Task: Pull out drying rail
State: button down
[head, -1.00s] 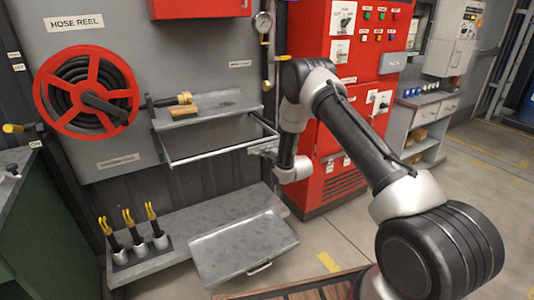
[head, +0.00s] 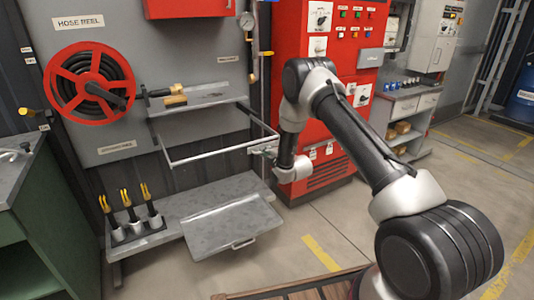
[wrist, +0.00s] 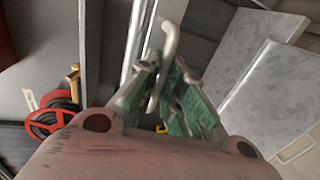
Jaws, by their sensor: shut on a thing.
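The drying rail (head: 215,153) is a thin pale metal frame under the wall shelf. It stands out from the wall, with its front bar in the open. My gripper (head: 263,150) is at the right end of the front bar, and is shut on the rail. In the wrist view the gripper's green-sided fingers (wrist: 165,98) close around a pale curved metal piece (wrist: 168,42). Their exact contact is partly hidden by the fingers.
A grey shelf (head: 200,101) with a brass-ended nozzle is above the rail. Below are a low bench (head: 150,240) with several yellow-handled tools and a tilted metal panel (head: 228,228). A red cabinet (head: 330,170) stands right. Floor in front is open.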

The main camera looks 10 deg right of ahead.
jog(key=c, duration=1.5)
grip_release()
jog(key=v, duration=1.2)
